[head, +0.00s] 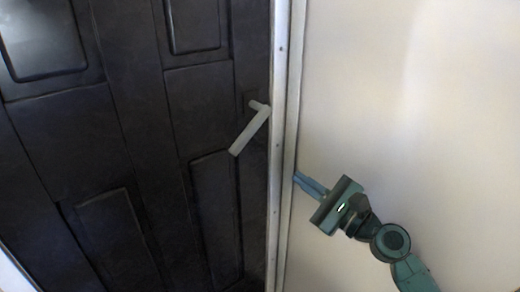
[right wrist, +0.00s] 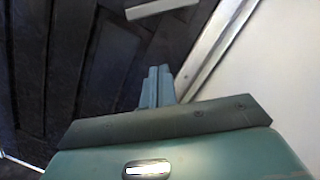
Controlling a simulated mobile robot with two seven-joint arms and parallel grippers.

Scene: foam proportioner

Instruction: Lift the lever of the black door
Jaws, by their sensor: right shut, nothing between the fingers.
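The black door (head: 140,130) has raised panels and fills the left half of the head view. Its pale grey lever (head: 250,130) sits near the door's right edge and slants down to the left from its pivot. My right gripper (head: 297,176) is shut and empty, below and to the right of the lever, in front of the door frame and wall. It does not touch the lever. In the right wrist view the shut fingers (right wrist: 158,72) point up toward part of the lever (right wrist: 150,8), with a gap between. My left gripper is not in view.
A whitish door frame (head: 286,120) runs down the door's right side, and it also shows in the right wrist view (right wrist: 210,48). A plain cream wall (head: 410,90) fills the right side. The space around my right gripper looks clear.

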